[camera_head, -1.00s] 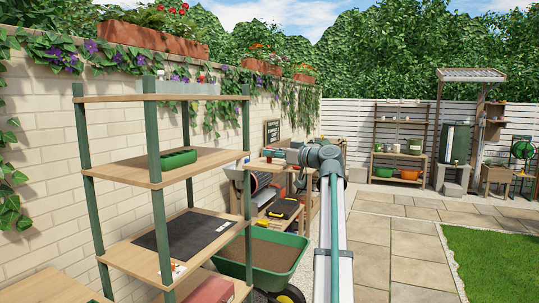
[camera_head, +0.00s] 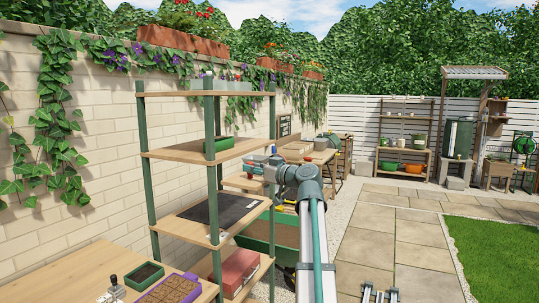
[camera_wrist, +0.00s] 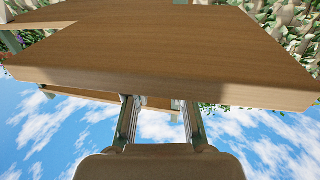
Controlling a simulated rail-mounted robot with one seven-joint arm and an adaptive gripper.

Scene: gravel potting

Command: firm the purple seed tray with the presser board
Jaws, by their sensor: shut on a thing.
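The purple seed tray (camera_head: 191,279) is at the bottom left of the head view, on a wooden bench top (camera_head: 70,270). Brown soil fills its cells, and the frame edge cuts off its near side. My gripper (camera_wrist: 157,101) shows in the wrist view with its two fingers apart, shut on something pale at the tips. I take this to be the presser board, but its shape is mostly hidden.
A green-posted shelf unit (camera_head: 213,220) stands between the bench and my arm, with a black mat (camera_head: 228,208) and a red box (camera_head: 236,268). A small green tray (camera_head: 145,276) sits beside the purple one. A wooden plank (camera_wrist: 160,55) fills the upper wrist view.

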